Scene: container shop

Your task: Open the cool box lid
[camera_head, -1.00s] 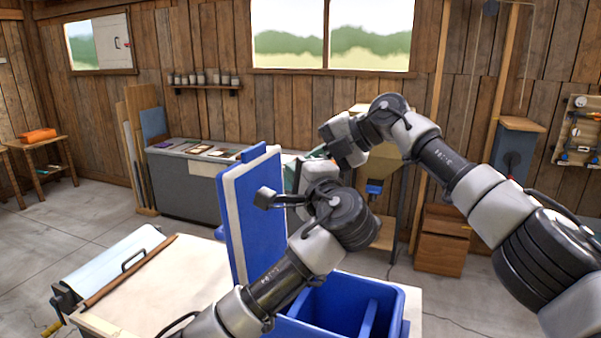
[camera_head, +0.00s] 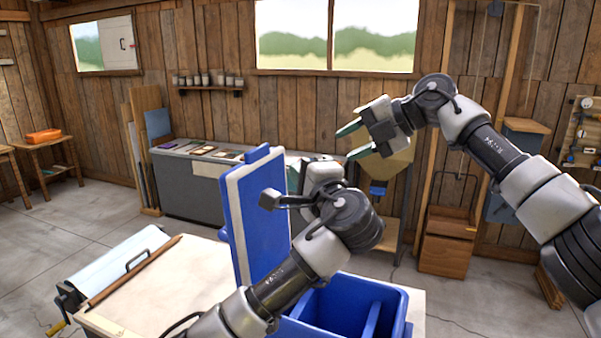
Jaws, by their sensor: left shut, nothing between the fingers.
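The cool box (camera_head: 340,308) is a blue tub with a divider inside, standing on a pale worktop. Its blue lid (camera_head: 240,222), with a pale edge strip, stands upright at the box's left side, and the inside is exposed. My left gripper (camera_head: 301,176) is just right of the lid's upper part; its fingers are mostly hidden behind the hand, and it is shut with nothing in it. I cannot tell whether it touches the lid. My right gripper (camera_head: 354,141) is open and empty, up and to the right of the lid, its green-tipped fingers pointing left.
The pale worktop (camera_head: 145,295) left of the box carries a roller device with a handle (camera_head: 125,268). A grey counter (camera_head: 185,188) stands by the back wall. A wooden drawer cabinet (camera_head: 447,240) stands behind at the right.

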